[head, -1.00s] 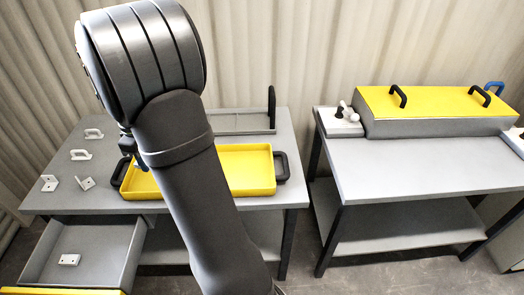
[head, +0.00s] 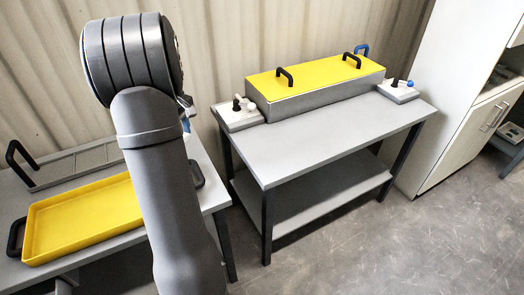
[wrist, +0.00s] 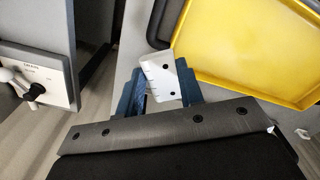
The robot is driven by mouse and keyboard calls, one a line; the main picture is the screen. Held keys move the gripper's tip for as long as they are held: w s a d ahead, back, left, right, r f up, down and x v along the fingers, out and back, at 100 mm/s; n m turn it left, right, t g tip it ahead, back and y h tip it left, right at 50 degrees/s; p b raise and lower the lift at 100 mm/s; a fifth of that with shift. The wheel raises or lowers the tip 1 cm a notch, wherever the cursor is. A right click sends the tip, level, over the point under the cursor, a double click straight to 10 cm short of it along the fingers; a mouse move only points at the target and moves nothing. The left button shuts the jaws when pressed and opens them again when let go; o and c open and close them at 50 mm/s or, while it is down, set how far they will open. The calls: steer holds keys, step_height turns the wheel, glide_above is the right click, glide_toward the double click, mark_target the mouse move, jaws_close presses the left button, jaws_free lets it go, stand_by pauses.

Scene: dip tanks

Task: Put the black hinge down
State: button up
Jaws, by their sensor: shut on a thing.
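My gripper (wrist: 160,92) shows in the wrist view with its two blue fingers shut on a white bracket-like hinge (wrist: 158,72) with dark holes. The held piece looks white, and no black hinge shows in the frames. It is held above a grey surface, just left of the yellow tray (wrist: 262,45); its height cannot be told. In the head view my arm hides most of the gripper and the piece.
The yellow tray (head: 80,220) with black handles and a grey rack (head: 75,165) sit on the left table. The right table (head: 330,135) has a clear front; a yellow-lidded tank (head: 320,75) and control boxes (head: 240,112) stand at its back. A white cabinet is at far right.

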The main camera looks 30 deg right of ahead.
steer(key=s+d+m, duration=0.2)
steer(key=s+d, duration=0.3)
steer(key=d, duration=0.6)
steer(key=s+d+m, duration=0.2)
steer(key=s+d, duration=0.2)
steer(key=d, duration=0.7)
steer(key=s+d+m, duration=0.3)
steer(key=s+d, duration=0.2)
steer(key=d, duration=0.7)
glide_above(267, 152)
step_height(267, 152, down, 12)
steer(key=shift+s+r, duration=0.1)
steer(key=shift+s, duration=0.05)
steer(key=shift+w+f, duration=0.25)
steer(key=shift+f, duration=1.95)
steer(key=o, duration=1.2)
steer(key=shift+f, duration=0.15)
